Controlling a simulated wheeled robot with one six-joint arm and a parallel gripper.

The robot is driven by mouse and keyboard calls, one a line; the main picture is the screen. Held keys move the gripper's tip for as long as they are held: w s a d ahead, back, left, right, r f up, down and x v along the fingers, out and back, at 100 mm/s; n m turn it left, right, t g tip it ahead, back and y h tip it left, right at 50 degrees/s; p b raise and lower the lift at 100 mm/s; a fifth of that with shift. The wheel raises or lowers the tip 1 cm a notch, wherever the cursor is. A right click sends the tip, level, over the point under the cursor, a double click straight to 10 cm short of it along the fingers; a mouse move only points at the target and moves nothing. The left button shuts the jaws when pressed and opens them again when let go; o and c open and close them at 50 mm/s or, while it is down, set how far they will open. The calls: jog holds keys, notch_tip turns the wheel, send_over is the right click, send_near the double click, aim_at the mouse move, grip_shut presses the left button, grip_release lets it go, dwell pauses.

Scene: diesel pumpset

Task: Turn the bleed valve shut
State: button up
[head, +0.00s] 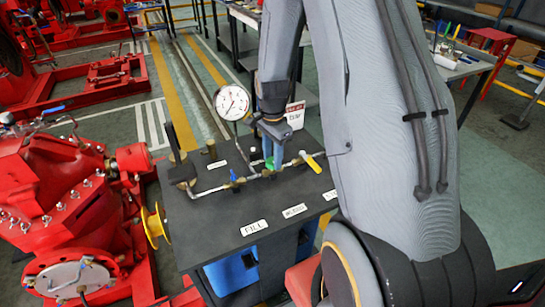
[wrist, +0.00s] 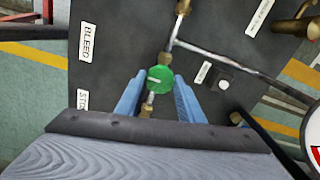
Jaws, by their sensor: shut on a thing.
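The bleed valve has a round green knob (wrist: 159,78) with a pale line across its top, lying roughly level in the wrist view. In the head view the green knob (head: 269,163) shows between the blue and yellow valve handles, partly covered by my gripper (head: 270,152). In the wrist view my gripper (wrist: 160,88) points down at the panel, with one blue finger on each side of the knob. It is shut on the green knob. A BLEED label (wrist: 87,42) lies on the dark bench top.
A blue valve handle (head: 235,175) is left of my gripper, and a yellow lever (head: 311,161) is close on its right. A pressure gauge (head: 232,102) stands behind to the left. Metal pipes and a brass fitting (wrist: 183,7) run close to the knob. Red pump machinery (head: 60,195) is at left.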

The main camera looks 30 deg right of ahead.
aim_at(272, 160)
jog(key=shift+w+r, duration=0.1)
jog(key=o, duration=1.1)
jog(key=shift+c, duration=0.2)
jog(key=shift+r+b, duration=0.9)
jog(key=shift+r, duration=2.95)
jog(key=s+a+r+n, duration=0.2)
jog(key=s+a+n, duration=0.3)
jog(key=s+n, duration=0.2)
jog(key=s+a+r+n+t, duration=0.1)
jog(key=s+a+r+n, duration=0.1)
jog(key=s+a+n, duration=0.3)
jog(key=s+n, duration=0.3)
jog(key=n, duration=0.1)
jog(key=shift+s+a, duration=0.15)
jog(key=shift+a, duration=0.2)
